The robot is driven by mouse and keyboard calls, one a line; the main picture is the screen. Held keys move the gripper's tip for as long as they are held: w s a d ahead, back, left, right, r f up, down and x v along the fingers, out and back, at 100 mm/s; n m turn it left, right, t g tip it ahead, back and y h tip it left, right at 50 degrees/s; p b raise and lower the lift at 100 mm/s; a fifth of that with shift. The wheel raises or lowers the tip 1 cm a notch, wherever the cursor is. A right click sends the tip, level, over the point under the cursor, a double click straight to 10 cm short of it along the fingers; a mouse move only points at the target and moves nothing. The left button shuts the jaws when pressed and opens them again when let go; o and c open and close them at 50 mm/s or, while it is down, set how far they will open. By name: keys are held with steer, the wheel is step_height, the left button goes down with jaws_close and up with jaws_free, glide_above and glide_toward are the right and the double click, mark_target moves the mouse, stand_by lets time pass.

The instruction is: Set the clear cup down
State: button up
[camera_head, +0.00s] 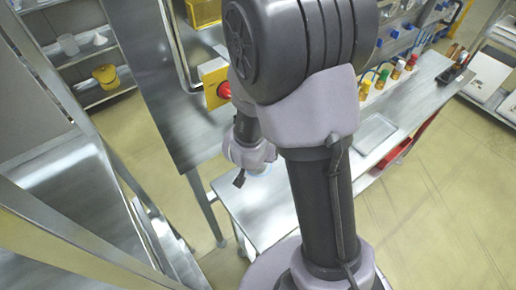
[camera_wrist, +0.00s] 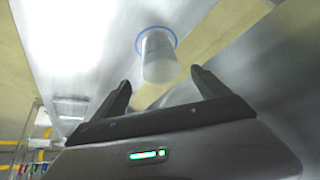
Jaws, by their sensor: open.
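A clear cup (camera_wrist: 160,58) shows in the wrist view, upright on a metal tabletop (camera_wrist: 95,50), with a blue ring (camera_wrist: 141,33) around its far end. I cannot tell whether the ring is part of the cup or a mark on the table. My gripper (camera_wrist: 163,88) is open, its two dark fingers apart on either side below the cup in the picture. The cup appears just beyond the fingertips, with no visible contact. In the head view my gripper (camera_head: 250,176) is low over the bench (camera_head: 262,200), and my arm hides most of the cup.
The bench holds a shallow tray (camera_head: 375,132) and several coloured bottles (camera_head: 395,72) to the right. A red bin (camera_head: 392,155) sits below. Shelves with a yellow container (camera_head: 106,75) stand back left.

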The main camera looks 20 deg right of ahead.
steer(key=a+r+t+y, duration=0.2)
steer(key=a+r+y, duration=0.1)
steer(key=a+r, duration=0.55)
steer(key=s+a+r+n+y, duration=0.25)
steer(key=s+r, duration=0.45)
steer(key=r, duration=0.4)
steer(key=s+r+g, duration=0.2)
steer(key=s+r, duration=0.2)
steer(key=s, duration=0.7)
step_height(320, 180, down, 10)
steer(key=b, duration=0.9)
steer(key=shift+w+r+b, duration=0.15)
steer(key=shift+r+b, duration=0.1)
steer(key=shift+b, duration=0.1)
steer(key=shift+c, duration=0.5)
